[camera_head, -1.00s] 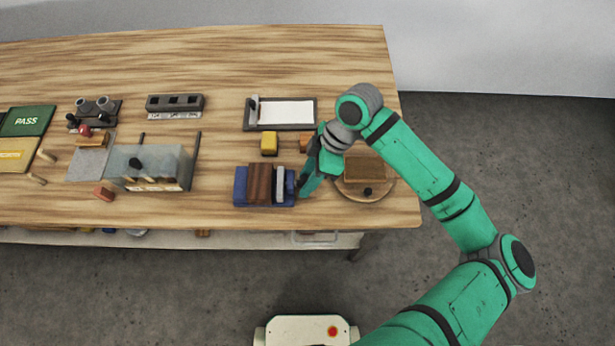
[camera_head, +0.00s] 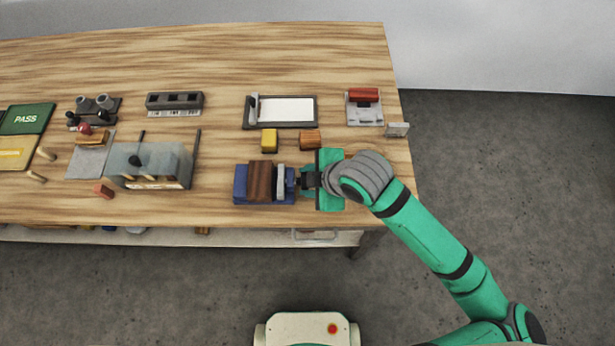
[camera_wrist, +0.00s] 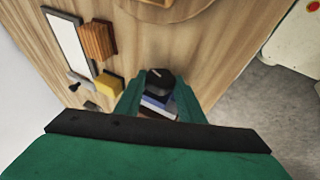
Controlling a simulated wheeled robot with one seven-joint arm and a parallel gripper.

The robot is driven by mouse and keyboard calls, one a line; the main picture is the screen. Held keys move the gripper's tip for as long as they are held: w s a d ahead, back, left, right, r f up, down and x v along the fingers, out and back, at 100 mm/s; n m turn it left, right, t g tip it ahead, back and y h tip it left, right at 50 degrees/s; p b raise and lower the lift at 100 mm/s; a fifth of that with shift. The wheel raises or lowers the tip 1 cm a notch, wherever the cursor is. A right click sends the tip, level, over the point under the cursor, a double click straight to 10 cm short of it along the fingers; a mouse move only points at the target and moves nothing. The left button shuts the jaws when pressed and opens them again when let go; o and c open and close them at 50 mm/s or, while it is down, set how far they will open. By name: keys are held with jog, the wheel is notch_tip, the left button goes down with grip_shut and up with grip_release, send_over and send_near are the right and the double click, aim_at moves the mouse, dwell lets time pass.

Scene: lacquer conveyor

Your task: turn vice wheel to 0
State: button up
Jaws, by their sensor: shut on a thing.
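The blue vice (camera_head: 240,186) lies near the table's front edge with a brown wooden block (camera_head: 260,183) in its jaws. Its dark wheel (camera_head: 308,180) is on the right side, partly hidden by my gripper (camera_head: 312,180). In the wrist view the wheel (camera_wrist: 160,80) shows as a black many-sided knob with a pale mark, between the two green fingers of my gripper (camera_wrist: 158,95). The blue vice body (camera_wrist: 153,106) shows just below it. My gripper is shut on the wheel. The number the wheel points to cannot be read.
A yellow block (camera_head: 269,141) and an orange-brown wooden block (camera_head: 309,139) stand behind the vice. A framed white sheet (camera_head: 287,110) and a red roller device (camera_head: 363,104) are farther back. A smoky clear box (camera_head: 150,165) stands to the left.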

jog(key=shift+t, duration=0.5)
jog(key=o, duration=1)
jog(key=shift+o, duration=0.2)
jog(key=shift+s, duration=0.1)
jog(key=shift+f, duration=0.1)
